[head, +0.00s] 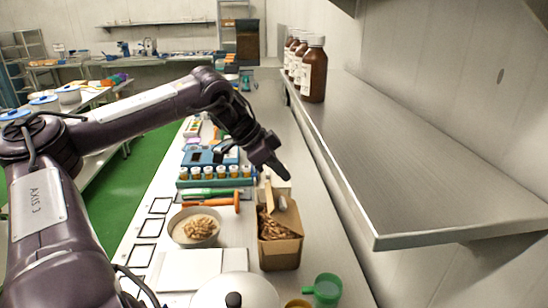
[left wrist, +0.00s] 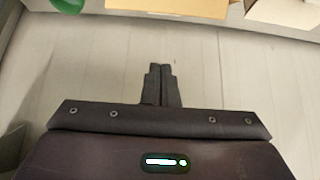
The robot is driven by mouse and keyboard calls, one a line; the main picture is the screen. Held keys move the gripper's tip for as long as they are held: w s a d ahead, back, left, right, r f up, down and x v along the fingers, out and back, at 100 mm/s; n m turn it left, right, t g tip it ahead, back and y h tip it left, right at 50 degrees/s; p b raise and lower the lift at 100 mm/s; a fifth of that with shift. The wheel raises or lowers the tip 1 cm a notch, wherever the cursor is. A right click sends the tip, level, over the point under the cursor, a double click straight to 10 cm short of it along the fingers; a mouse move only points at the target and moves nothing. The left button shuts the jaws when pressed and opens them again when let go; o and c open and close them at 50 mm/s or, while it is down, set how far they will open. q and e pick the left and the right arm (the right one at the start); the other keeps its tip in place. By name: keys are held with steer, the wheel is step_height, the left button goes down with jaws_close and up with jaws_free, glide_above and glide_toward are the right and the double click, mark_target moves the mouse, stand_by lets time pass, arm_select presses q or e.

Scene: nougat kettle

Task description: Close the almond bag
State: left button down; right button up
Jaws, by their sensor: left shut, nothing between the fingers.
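The almond bag (head: 280,252) is a brown, box-shaped paper bag on the bench in the head view. Its top is open, with flaps standing up and almonds (head: 268,226) showing inside. A pale object (head: 281,203) shows at its back rim; I cannot tell what it is. My left gripper (head: 284,174) is shut and empty, above and behind the bag, apart from it. In the left wrist view its fingers (left wrist: 160,70) are together over bare grey surface. A tan edge (left wrist: 185,6) at the top there may be the bag. My right gripper is not in view.
A bowl of nuts (head: 194,228) stands left of the bag, and a green cup (head: 324,289) stands in front at right. A metal shelf (head: 420,160) with brown bottles (head: 313,72) overhangs the right side.

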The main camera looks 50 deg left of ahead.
mark_target(282, 202)
arm_select(q)
steer(key=x, duration=0.4)
steer(key=shift+w+d+r+p, duration=0.1)
steer(key=shift+d+p, duration=0.05)
steer(key=shift+p, duration=0.2)
steer(key=f+p, duration=0.1)
steer(key=s+a+p, duration=0.1)
steer(key=shift+s+a+f+p, duration=0.15)
steer(key=shift+a+f+p, duration=0.05)
steer(key=shift+f+p, duration=0.2)
steer(key=shift+s+f+p, duration=0.25)
steer(key=shift+f+p, duration=0.15)
steer(key=shift+f, duration=0.35)
steer(key=shift+a, duration=0.15)
